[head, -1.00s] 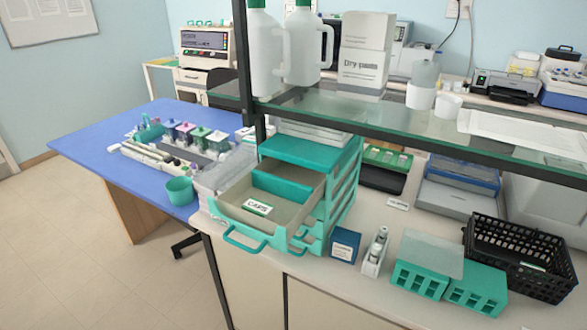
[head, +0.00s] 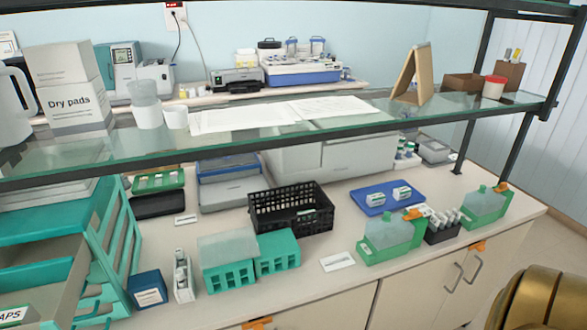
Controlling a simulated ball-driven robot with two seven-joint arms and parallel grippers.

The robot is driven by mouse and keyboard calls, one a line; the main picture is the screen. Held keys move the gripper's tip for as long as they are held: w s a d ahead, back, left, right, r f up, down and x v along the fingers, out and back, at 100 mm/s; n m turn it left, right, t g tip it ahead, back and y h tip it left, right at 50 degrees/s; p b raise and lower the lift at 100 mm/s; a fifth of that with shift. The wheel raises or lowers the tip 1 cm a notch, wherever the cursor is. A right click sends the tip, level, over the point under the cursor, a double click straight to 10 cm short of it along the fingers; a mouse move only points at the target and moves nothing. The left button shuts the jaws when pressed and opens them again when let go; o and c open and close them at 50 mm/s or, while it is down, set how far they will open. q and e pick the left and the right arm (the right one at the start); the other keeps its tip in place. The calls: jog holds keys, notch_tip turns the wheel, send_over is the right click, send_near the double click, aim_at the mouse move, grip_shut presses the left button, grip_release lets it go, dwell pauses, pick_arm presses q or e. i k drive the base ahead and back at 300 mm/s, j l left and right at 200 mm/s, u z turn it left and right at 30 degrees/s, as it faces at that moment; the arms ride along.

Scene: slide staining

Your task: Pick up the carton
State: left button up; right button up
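A white and grey carton marked "Dry pads" (head: 72,92) stands upright on the glass shelf at the left. A small dark blue box with a white label (head: 149,290) stands on the bench at the lower left. Two small white and green boxes (head: 388,198) lie on a blue tray (head: 366,205) towards the right of the bench. I cannot tell which of these is the carton meant. Neither of my grippers is in view; a rounded gold part at the lower right seems to be mine.
The glass shelf (head: 330,120) spans above the bench. A black basket (head: 291,210), teal racks (head: 228,275) and green bottle holders (head: 388,242) stand on the bench. Teal drawers (head: 110,240), one pulled out, fill the left. The bench front beside the white card (head: 338,261) is clear.

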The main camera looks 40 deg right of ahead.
aim_at(377, 199)
jog(key=z, duration=1.85)
jog(key=i+l, duration=0.25)
jog(key=u, duration=0.05)
